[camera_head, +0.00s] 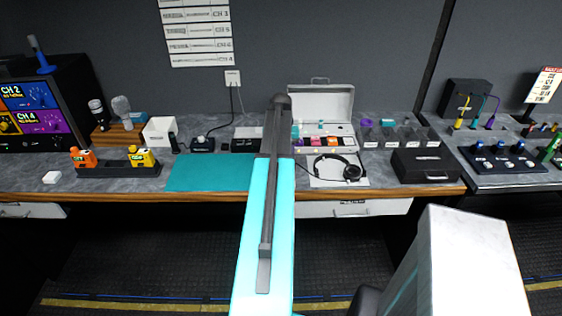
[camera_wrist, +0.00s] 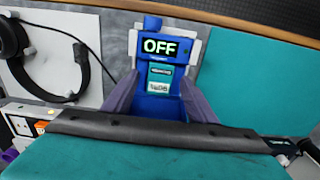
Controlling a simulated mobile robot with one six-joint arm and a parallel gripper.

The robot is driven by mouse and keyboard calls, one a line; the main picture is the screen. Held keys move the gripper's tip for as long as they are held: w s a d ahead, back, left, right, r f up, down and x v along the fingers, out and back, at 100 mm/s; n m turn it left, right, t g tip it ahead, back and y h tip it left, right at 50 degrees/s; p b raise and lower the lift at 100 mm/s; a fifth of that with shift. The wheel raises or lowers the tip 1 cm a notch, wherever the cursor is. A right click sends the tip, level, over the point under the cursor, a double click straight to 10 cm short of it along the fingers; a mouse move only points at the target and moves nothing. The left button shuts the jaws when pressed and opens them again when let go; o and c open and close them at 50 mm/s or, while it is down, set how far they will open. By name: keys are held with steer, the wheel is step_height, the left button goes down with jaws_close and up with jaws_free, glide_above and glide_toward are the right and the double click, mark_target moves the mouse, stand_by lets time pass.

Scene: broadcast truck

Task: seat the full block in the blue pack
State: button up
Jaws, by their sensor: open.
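The blue pack (camera_wrist: 157,24) lies at the edge of the teal mat in the wrist view, and its display reads OFF. Below the display are a teal label area and a recess with blue walls; I cannot tell whether a block is inside. My gripper (camera_wrist: 164,42) is open, with one finger on each side of the pack; contact cannot be told. In the head view my arm hides the pack and the gripper.
A headset (camera_head: 338,167) lies on a white sheet right of my arm. The teal mat (camera_head: 208,172) is mostly clear. Orange (camera_head: 84,159) and yellow (camera_head: 142,158) packs stand in a black rack at left. A black case (camera_head: 428,165) and clear bins are at right.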

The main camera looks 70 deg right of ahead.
step_height(320, 180, up, 14)
steer(key=p, duration=0.7)
steer(key=shift+f+p, duration=0.25)
steer(key=shift+p, duration=0.05)
stand_by(0.8)
